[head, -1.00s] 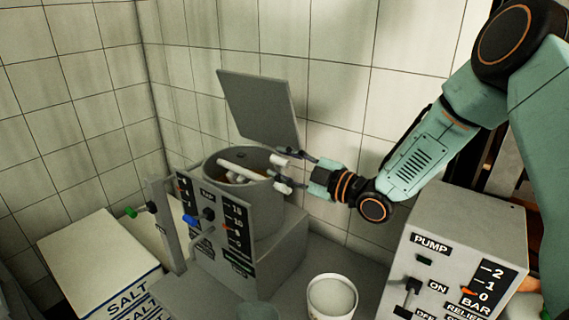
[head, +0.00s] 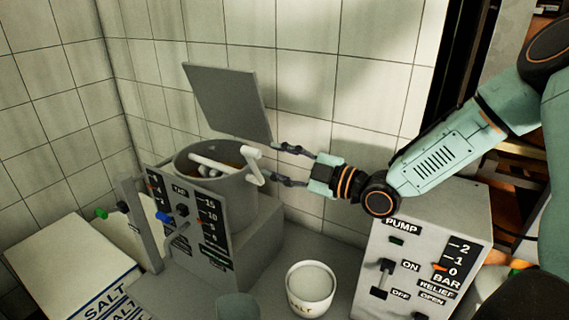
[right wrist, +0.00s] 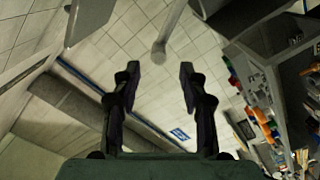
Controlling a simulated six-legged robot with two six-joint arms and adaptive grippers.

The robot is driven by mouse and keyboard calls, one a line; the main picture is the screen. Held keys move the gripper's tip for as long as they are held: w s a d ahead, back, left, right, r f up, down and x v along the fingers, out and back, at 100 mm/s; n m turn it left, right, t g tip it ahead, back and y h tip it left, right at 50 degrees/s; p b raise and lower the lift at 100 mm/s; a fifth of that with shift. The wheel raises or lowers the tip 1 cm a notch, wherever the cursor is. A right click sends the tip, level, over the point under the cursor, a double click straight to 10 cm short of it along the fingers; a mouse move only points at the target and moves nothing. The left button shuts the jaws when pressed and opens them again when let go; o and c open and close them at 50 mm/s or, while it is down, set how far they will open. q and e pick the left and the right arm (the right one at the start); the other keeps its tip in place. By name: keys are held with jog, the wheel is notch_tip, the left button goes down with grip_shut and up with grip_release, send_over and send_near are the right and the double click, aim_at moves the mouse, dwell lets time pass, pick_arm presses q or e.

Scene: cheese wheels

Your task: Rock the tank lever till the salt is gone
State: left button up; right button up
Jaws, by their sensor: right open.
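The grey tank (head: 228,205) stands in the corner with its lid (head: 230,100) raised. Pale bars (head: 208,163) lie in its mouth, over brownish contents; I cannot tell whether any salt is left there. A white lever handle (head: 253,165) sticks up at the tank's right rim. My right gripper (head: 277,163) is open and empty, just right of the handle and apart from it. In the right wrist view the open fingers (right wrist: 160,75) point at a grey rod end (right wrist: 160,52), likely the handle. My left gripper is not in view.
A panel with gauge marks and knobs (head: 200,222) fronts the tank. A white salt tub (head: 310,284) stands on the counter. A pump box (head: 405,235) with a switch is at right, under my forearm. A tiled wall closes the back.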

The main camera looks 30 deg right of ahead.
jog(key=shift+s+d, duration=0.3)
jog(key=shift+s, duration=0.2)
jog(key=shift+s+f, duration=0.1)
dwell(1.0)
